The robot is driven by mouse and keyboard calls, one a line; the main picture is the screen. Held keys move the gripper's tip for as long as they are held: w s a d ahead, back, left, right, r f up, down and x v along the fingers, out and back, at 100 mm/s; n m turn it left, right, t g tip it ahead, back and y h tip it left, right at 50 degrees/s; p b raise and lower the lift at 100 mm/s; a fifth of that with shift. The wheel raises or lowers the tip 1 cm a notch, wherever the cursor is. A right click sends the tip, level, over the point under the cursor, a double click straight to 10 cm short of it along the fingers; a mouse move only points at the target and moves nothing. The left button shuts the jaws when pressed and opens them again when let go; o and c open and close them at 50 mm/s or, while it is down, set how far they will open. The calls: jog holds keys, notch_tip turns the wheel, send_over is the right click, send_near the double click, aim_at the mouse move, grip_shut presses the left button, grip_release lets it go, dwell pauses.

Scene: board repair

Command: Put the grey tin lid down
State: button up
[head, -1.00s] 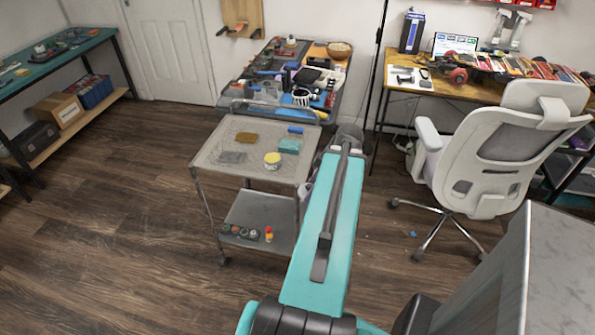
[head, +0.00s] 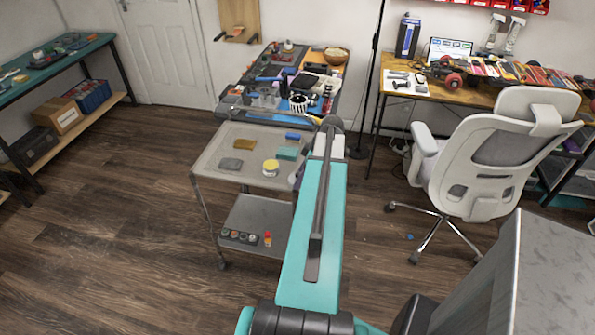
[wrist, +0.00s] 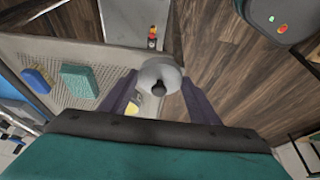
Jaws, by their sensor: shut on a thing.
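The grey tin lid (wrist: 157,72) is a pale round disc with a dark knob. My gripper (wrist: 160,84) is shut on it, with a purple finger on either side. In the wrist view the lid is over the right edge of the grey trolley (wrist: 65,48), partly over the floor. A yellow tin (wrist: 132,108) shows partly behind the left finger. In the head view the yellow tin (head: 271,167) stands on the trolley's top. The lid is not clearly visible there, and my arm hides most of the gripper.
The trolley top also holds a teal block (head: 288,153), a blue item (head: 293,136), a brown sponge-like piece (head: 244,144) and a grey piece (head: 231,163). A cluttered workbench (head: 232,112) stands behind, and an office chair (head: 490,155) to the right.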

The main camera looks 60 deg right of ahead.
aim_at(297, 173)
jog(key=shift+w+d+f+p, duration=0.15)
jog(key=shift+w+d+p, duration=0.25)
jog(key=shift+w+d, duration=0.6)
jog(key=shift+w+d+f+p, duration=0.1)
jog(key=shift+w+d+p, duration=0.3)
jog(key=shift+w+d, duration=0.55)
jog(key=shift+a, duration=0.1)
jog(key=shift+f+p, duration=0.9)
jog(key=shift+f, duration=0.85)
jog(key=shift+f, duration=0.1)
jog(key=o, duration=1)
jog(key=shift+r, duration=0.2)
jog(key=shift+b+v, duration=2.05)
jog(key=shift+v, duration=3.9)
